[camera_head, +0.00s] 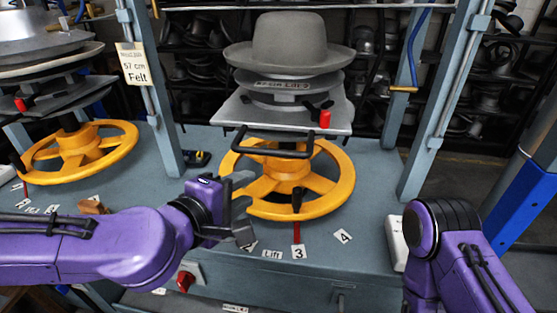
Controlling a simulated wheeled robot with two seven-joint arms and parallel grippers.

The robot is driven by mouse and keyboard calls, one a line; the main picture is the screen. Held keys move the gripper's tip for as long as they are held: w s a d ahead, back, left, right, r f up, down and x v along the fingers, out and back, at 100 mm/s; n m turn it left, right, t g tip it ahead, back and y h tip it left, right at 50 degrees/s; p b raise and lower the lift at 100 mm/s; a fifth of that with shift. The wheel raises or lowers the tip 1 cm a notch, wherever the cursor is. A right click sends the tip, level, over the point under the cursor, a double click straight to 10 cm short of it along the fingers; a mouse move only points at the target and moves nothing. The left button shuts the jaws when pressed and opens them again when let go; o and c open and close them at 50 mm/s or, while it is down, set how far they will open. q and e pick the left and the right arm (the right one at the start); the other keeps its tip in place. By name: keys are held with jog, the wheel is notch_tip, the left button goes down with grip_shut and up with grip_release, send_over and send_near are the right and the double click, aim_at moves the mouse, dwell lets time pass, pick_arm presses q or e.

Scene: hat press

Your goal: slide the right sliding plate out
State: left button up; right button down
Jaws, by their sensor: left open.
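The right sliding plate (235,112) is a flat grey metal plate in the middle press, below a grey felt hat (292,42) on its round block. A black handle (272,150) hangs at the plate's front edge, above the yellow handwheel (335,180). A red knob (325,119) stands at the plate's right front. My left gripper (246,208) is open and empty, below and left of the handle, in front of the handwheel's left side and apart from the handle. My right arm comes in at the lower right, but its gripper is not in view.
A second press with another yellow handwheel (80,150) stands at the left. Blue-grey posts (150,90) flank the middle press. Number cards (299,252) lie on the bench front. A red switch (185,281) is on the bench's front. Shelves of hats fill the back.

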aim_at(270, 154)
pick_arm(q)
notch_tip(270, 154, up, 6)
jog(key=s+t+h, duration=0.1)
jog(key=s+h, duration=0.1)
jog(key=shift+y, duration=0.3)
jog(key=p+x, duration=0.2)
jog(key=p, duration=0.1)
jog(key=p+x, duration=0.3)
jog(key=shift+s+d+r, duration=0.15)
jog(key=shift+s+d, duration=0.1)
jog(key=shift+d, duration=0.1)
jog(key=p+x, duration=0.1)
jog(key=x, duration=0.5)
jog(key=shift+w+d, duration=0.1)
grip_shut()
